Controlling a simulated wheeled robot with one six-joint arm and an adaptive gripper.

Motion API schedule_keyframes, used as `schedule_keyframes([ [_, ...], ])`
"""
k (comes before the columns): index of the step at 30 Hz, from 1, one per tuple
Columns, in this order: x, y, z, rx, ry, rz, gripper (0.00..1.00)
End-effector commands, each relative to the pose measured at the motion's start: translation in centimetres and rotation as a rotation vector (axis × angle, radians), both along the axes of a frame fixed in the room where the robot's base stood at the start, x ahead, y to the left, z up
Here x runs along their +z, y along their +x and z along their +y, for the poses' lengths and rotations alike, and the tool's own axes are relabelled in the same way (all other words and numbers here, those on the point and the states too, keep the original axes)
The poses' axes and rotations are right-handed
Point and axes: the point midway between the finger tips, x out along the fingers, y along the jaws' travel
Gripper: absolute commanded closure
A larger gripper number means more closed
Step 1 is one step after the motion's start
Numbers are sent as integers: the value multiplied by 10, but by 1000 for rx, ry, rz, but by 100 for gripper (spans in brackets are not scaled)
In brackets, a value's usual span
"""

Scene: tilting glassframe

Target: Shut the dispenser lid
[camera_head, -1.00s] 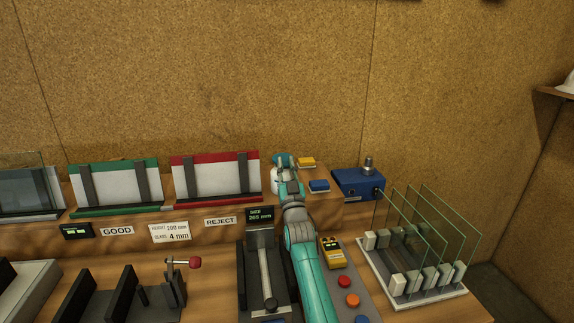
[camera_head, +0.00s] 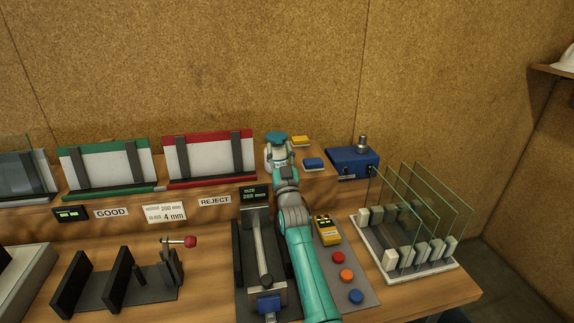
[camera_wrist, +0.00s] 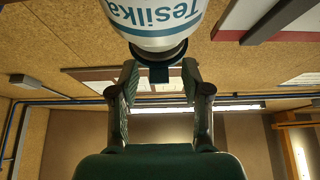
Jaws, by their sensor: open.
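The dispenser (camera_wrist: 162,20) fills the top of the wrist view. It is a white bottle with "Tesilka" printed in teal, appearing upside down because this view is inverted. Its dark neck and a small dark block at its end, perhaps the lid (camera_wrist: 158,73), lie between my fingertips. My gripper (camera_wrist: 160,69) is open, one finger on each side of that part. I cannot tell whether the fingers touch it, or how far the lid is open. In the head view my arm reaches to the back shelf and largely hides the dispenser.
Yellow (camera_head: 300,141) and blue (camera_head: 313,164) blocks and a blue box (camera_head: 353,162) stand close right of my arm's end. The red-edged reject rack (camera_head: 209,158) is left. Upright glass panes (camera_head: 420,205) stand in a holder at right.

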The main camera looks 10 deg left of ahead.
Motion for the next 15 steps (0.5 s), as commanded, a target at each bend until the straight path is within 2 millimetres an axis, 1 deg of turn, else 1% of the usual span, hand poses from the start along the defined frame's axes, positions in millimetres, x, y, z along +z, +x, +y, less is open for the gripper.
schedule_keyframes([
  [2,1,-8,-4,-1,4,-9,52],
  [8,-10,-35,-15,-3,7,-18,52],
  [15,-7,-70,-26,-3,9,-21,52],
])
